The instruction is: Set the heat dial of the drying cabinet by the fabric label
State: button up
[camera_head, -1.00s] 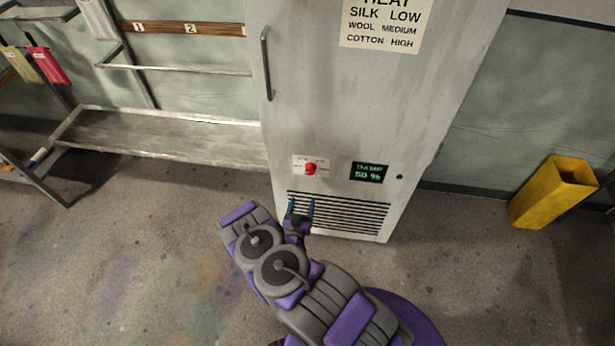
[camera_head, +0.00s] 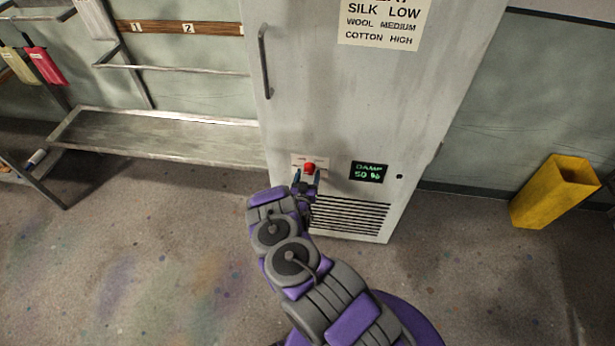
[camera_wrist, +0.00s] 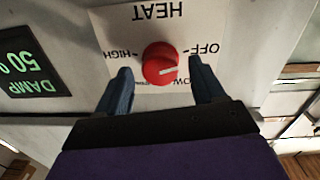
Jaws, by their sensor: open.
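The drying cabinet (camera_head: 340,100) is tall and pale grey. Its red heat dial (camera_head: 309,168) sits on a white plate low on the front. In the wrist view the dial (camera_wrist: 161,63) appears upside down, with HEAT, OFF and HIGH readable and another word partly hidden. The dial's pale mark points toward the OFF side. My gripper (camera_wrist: 162,82) is open, its two blue fingers on either side of the dial; I cannot tell if they touch it. It also shows just below the dial in the head view (camera_head: 306,178). A label (camera_head: 384,24) reads silk low, wool medium, cotton high.
A green-lit display (camera_head: 368,172) right of the dial reads DAMP 50 %. A vent grille (camera_head: 350,217) lies below. A door handle (camera_head: 265,62) is at upper left. A metal shelf (camera_head: 160,134) stands left, with pink (camera_head: 45,66) and yellowish tags hanging. A yellow bin (camera_head: 553,190) stands right.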

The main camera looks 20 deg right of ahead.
jog(key=c, duration=1.1)
jog(key=shift+o, duration=0.2)
jog(key=shift+m, duration=0.3)
jog(key=m+b, duration=0.1)
jog(key=m, duration=0.2)
jog(key=shift+m, duration=0.3)
jog(key=m+b, duration=0.1)
jog(key=m, duration=0.1)
jog(key=shift+m, duration=0.3)
jog(key=m+b, duration=0.1)
jog(key=m, duration=0.3)
jog(key=shift+y+b, duration=0.3)
jog(key=shift+b, duration=0.1)
jog(key=shift+m+b, duration=0.55)
jog(key=shift+m, duration=0.85)
jog(key=shift+s, duration=0.1)
